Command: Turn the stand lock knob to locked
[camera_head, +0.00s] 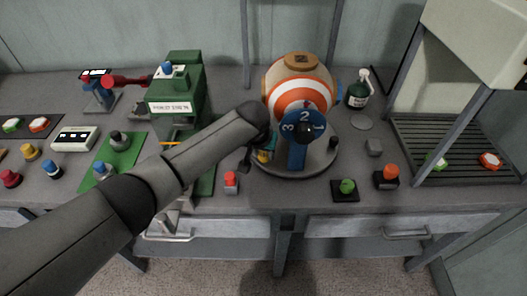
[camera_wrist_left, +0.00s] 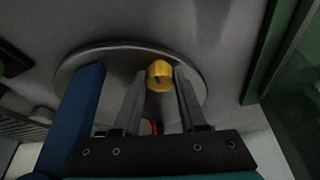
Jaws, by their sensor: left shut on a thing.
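The yellow stand lock knob (camera_head: 264,157) sits at the left front edge of the round grey stand (camera_head: 322,160). It also shows in the left wrist view (camera_wrist_left: 159,78), with a small dark mark on its face. My left gripper (camera_head: 252,157) is shut on the knob, with one finger on each side of it; its arm partly hides this spot in the head view. An orange and white striped ball (camera_head: 288,101) rests over the stand, behind a blue post with a dial (camera_head: 303,125) numbered 1, 2, 3. My right gripper is not in view.
A green press (camera_head: 182,93) stands left of the stand. A red-topped button (camera_head: 231,180), a green button (camera_head: 346,188) and an orange-topped knob (camera_head: 388,176) stand along the front. A dark bottle (camera_head: 358,92) is behind right. A slatted tray (camera_head: 450,140) lies far right.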

